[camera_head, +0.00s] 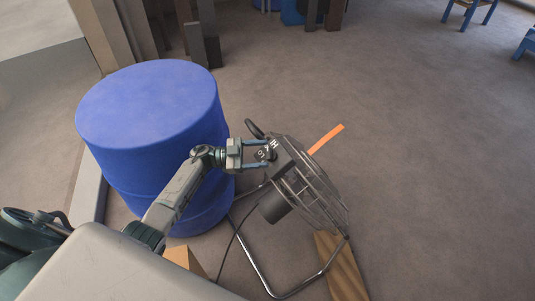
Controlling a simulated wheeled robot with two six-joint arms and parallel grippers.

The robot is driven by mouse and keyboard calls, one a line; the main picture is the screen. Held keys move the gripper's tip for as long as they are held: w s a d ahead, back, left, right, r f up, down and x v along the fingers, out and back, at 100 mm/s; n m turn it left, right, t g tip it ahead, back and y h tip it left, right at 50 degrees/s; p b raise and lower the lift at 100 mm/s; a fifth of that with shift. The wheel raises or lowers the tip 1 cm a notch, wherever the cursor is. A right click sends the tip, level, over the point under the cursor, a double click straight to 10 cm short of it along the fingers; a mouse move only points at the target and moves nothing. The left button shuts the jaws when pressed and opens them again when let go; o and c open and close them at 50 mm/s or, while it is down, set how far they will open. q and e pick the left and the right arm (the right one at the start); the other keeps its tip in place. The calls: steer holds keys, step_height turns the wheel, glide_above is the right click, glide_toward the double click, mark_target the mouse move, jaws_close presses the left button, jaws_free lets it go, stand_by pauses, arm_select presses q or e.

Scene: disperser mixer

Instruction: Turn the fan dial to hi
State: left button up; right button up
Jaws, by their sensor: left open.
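The fan (310,188) stands on a tubular metal stand, with its wire cage facing right and its motor housing toward me. The fan dial (262,155) is a small dark knob on the box at the top of the fan, with pale markings beside it, one reading like "HI". My left gripper (268,155) is open, with its two fingers on either side of the dial. I cannot tell whether the fingers touch it. The dial's exact setting is too small to read. My right gripper is not in view.
A large blue drum (150,110) stands left of the fan, close behind my left arm. An orange strip (327,138) shows behind the fan, and a wooden piece (340,265) lies by its stand. A dark cable (230,245) hangs down.

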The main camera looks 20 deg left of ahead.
arm_select(q)
steer(key=shift+b+v, duration=0.3)
steer(key=shift+v, duration=1.9)
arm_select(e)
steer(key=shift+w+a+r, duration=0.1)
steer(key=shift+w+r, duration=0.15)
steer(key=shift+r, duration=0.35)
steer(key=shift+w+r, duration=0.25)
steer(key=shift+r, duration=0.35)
